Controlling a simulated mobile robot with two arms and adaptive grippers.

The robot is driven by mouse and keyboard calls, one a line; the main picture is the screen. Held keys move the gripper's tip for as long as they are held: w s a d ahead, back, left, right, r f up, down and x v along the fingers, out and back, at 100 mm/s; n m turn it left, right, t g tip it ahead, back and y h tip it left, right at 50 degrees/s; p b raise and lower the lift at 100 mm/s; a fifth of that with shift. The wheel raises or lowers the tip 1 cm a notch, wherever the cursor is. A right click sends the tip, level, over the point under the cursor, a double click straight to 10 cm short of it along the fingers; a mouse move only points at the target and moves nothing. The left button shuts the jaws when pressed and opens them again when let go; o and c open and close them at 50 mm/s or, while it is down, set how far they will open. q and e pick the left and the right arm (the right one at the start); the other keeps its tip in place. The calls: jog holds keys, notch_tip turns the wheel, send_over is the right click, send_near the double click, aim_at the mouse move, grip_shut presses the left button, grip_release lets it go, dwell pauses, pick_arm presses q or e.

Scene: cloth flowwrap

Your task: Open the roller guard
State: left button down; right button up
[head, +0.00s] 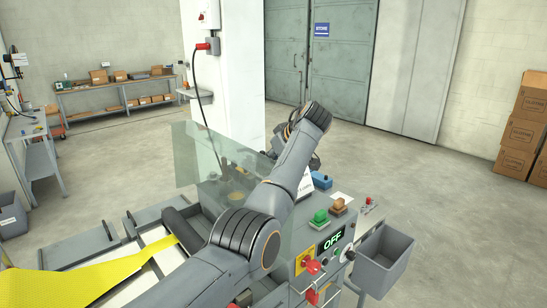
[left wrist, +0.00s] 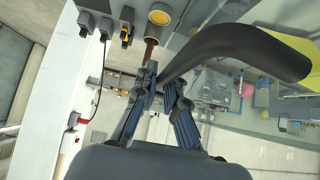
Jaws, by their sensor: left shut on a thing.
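The roller guard (head: 188,158) is a clear, greenish panel standing over the machine in the head view. In the head view my left arm reaches over the machine and hides the gripper's fingertips and the handle. A dark roller (head: 184,229) lies below the panel. My right gripper is not in view.
Yellow material (head: 95,277) lies at the lower left.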

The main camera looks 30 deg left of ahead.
pick_arm(q)
jog(key=shift+f, duration=0.35)
jog(key=c, duration=1.7)
grip_release()
jog(key=shift+a, duration=0.25)
jog(key=shift+r, duration=0.15)
jog(key=v, duration=1.1)
jog(key=shift+d+r, duration=0.2)
jog(key=shift+d, duration=0.2)
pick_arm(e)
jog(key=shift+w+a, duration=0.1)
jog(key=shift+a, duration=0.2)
